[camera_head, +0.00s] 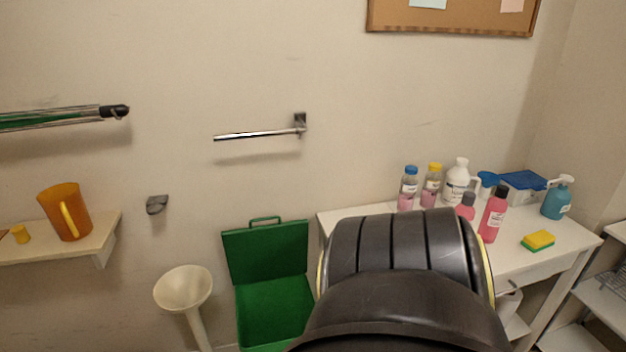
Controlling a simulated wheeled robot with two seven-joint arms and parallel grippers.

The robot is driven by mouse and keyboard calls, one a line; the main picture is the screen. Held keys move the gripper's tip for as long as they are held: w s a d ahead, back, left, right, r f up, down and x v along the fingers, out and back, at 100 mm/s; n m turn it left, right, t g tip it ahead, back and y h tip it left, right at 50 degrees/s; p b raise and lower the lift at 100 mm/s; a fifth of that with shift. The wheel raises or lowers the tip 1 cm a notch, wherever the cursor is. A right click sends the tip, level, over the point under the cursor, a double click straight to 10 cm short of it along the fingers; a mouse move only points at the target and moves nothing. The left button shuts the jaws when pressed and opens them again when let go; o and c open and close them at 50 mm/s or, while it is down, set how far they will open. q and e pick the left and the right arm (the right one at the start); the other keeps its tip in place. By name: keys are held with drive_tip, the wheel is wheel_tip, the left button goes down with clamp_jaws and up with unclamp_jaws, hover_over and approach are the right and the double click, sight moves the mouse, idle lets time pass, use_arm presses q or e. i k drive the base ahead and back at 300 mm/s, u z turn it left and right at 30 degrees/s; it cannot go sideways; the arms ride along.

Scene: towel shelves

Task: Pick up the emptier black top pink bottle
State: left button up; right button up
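A pink bottle with a black cap (493,216) stands upright on the white table (541,261) at the right. A second pink bottle (466,207) stands just left of it, its lower part hidden behind a black part of my own body. Its top looks dark pink, and I cannot tell its cap well. I cannot tell how full either bottle is. Two clear bottles with pink liquid stand farther back, one with a blue cap (408,188) and one with a yellow cap (431,186). Neither of my grippers is in view.
The table also holds a white jug (458,182), a blue-lidded box (523,186), a teal pump bottle (557,198) and a yellow-green sponge (538,240). A green bin (265,255) stands left of the table. A towel bar (258,134) is on the wall.

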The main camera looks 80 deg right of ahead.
sight(492, 218)
drive_tip(key=z, duration=3.15)
drive_tip(key=k, duration=0.55)
drive_tip(key=z, duration=0.45)
drive_tip(key=i, duration=1.75)
drive_tip(key=u, duration=0.9)
